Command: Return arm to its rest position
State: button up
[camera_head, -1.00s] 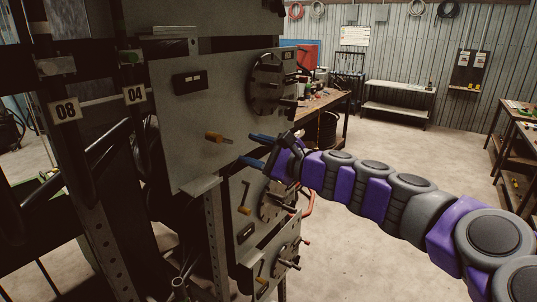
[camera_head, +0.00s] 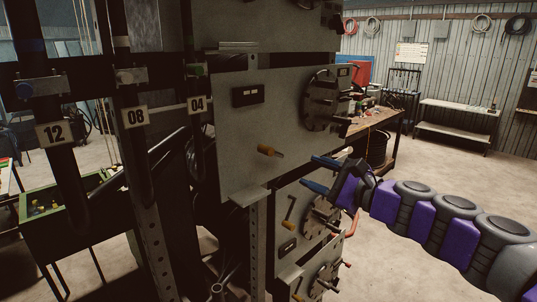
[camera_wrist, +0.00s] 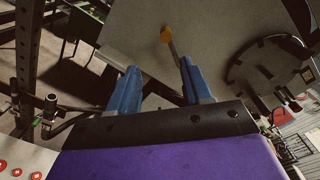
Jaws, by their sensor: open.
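My gripper (camera_head: 318,174) has blue fingers and stands open in front of the crimper panel (camera_head: 235,135), to the right of an orange-tipped handle (camera_head: 268,151). The arm stretches out from the lower right of the head view. In the wrist view my gripper (camera_wrist: 160,85) shows two blue fingers spread apart with nothing between them. Beyond them, the orange-tipped handle (camera_wrist: 166,34) sticks out from the grey panel (camera_wrist: 130,35), apart from the fingers.
A round dial plate (camera_head: 322,100) with dark pegs sits on the panel's right side. Lower panels carry more handles and a red lever (camera_head: 353,224). Hoses tagged 12, 08 and 04 hang at left. A workbench (camera_head: 372,122) stands behind. Open floor (camera_head: 440,165) lies at right.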

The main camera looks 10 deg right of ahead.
jog(key=s+a+f+n+g+b, duration=0.1)
jog(key=s+a+f+n+g, duration=0.2)
jog(key=a, duration=0.2)
jog(key=s+a+f+n+g, duration=0.2)
jog(key=s+a+n, duration=0.15)
jog(key=a, duration=0.25)
jog(key=s+a+f+n+g+h+b, duration=0.2)
jog(key=s+a+f+n+g, duration=0.4)
jog(key=s+f, duration=0.55)
jog(key=s+d+f+n+g+h+b, duration=0.1)
jog(key=s+d+f+n+g+h, duration=0.1)
jog(key=s+d+f, duration=0.4)
jog(key=s+d+f+n+g+h+b, duration=0.1)
jog(key=s+d+f+n+g+h, duration=0.2)
jog(key=s+d+f+h, duration=0.3)
jog(key=s+f+n, duration=0.1)
jog(key=s+f, duration=0.2)
jog(key=s, duration=0.3)
jog(key=shift+s+n+h, duration=0.2)
jog(key=shift+n+h, duration=0.15)
jog(key=shift+h, duration=0.05)
